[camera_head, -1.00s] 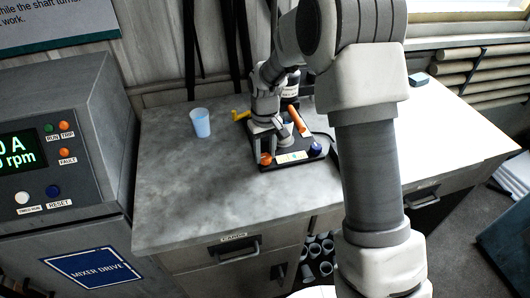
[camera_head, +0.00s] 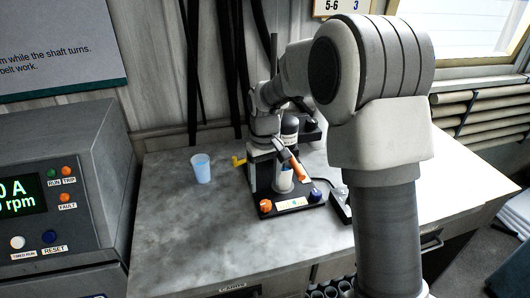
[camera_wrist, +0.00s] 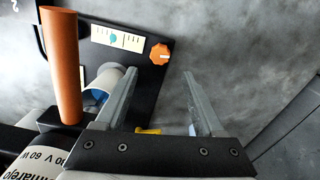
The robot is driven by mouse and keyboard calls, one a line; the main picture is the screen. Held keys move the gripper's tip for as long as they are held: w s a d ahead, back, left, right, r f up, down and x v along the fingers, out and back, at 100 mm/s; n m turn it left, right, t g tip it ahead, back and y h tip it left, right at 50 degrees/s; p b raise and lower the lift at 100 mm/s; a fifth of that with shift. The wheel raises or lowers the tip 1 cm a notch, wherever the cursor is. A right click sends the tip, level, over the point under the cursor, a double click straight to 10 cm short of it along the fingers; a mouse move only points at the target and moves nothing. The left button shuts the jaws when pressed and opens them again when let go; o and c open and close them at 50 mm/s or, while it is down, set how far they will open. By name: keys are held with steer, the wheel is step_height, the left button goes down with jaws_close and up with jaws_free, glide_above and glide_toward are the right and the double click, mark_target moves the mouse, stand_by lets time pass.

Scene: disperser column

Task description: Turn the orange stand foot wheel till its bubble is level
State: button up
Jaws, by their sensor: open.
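The orange foot wheel (camera_head: 265,206) is a ribbed knob at the front left corner of the dark stand base (camera_head: 256,187). In the wrist view the orange wheel (camera_wrist: 160,54) lies just beyond and between my fingertips, with no contact visible. My gripper (camera_wrist: 160,76) is open and empty. The bubble level (camera_wrist: 130,42) is a pale strip beside the wheel, also seen in the head view (camera_head: 292,203). Its teal bubble (camera_wrist: 113,38) appears slightly left of the strip's middle. My wrist hides part of the stand in the head view.
A blue knob (camera_head: 315,195) sits at the base's front right corner. A light blue cup (camera_head: 201,168) stands left on the grey bench. The bench front is clear.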

step_height(320, 180, up, 10)
steer(key=shift+f+p, duration=0.15)
steer(key=shift+p, duration=0.2)
steer(key=s+d+r+m+t, duration=0.1)
steer(key=s+d+r+t, duration=0.2)
steer(key=s, duration=0.4)
steer(key=s+d+r+m, duration=0.1)
steer(key=s+d+r, duration=0.3)
steer(key=s+r, duration=0.25)
steer(key=s+d+f+m+t, duration=0.1)
steer(key=s, duration=0.5)
steer(key=s+d+f+m+t, duration=0.1)
steer(key=s+d, duration=0.1)
steer(key=s, duration=0.4)
steer(key=shift+s+f+t, duration=0.3)
steer(key=shift+s, duration=0.05)
